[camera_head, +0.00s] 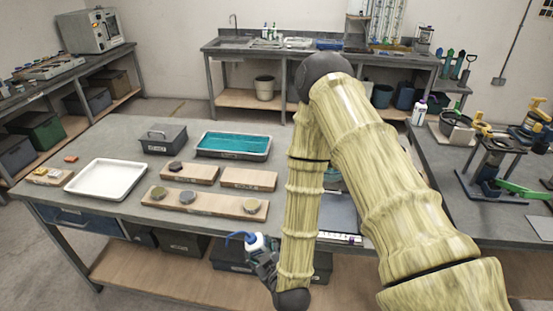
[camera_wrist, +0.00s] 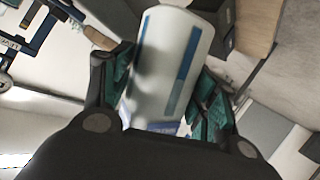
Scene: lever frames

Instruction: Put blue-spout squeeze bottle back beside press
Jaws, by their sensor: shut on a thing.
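The blue-spout squeeze bottle (camera_head: 255,243) is white, with its blue spout pointing left in the head view, in front of the middle bench's front edge. My gripper (camera_head: 264,262) is shut on it. In the wrist view, the white bottle body (camera_wrist: 172,62) with blue stripes sits between the green-padded fingers of my gripper (camera_wrist: 165,95). My arm hides part of the middle bench and the area left of the press.
The middle bench (camera_head: 110,140) holds a white tray (camera_head: 105,164), a teal-filled tray (camera_head: 235,136), a grey box and wooden boards with small discs. A white bottle with a purple cap (camera_head: 419,112) and a dark bowl (camera_head: 457,125) stand on the right bench (camera_head: 432,165).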

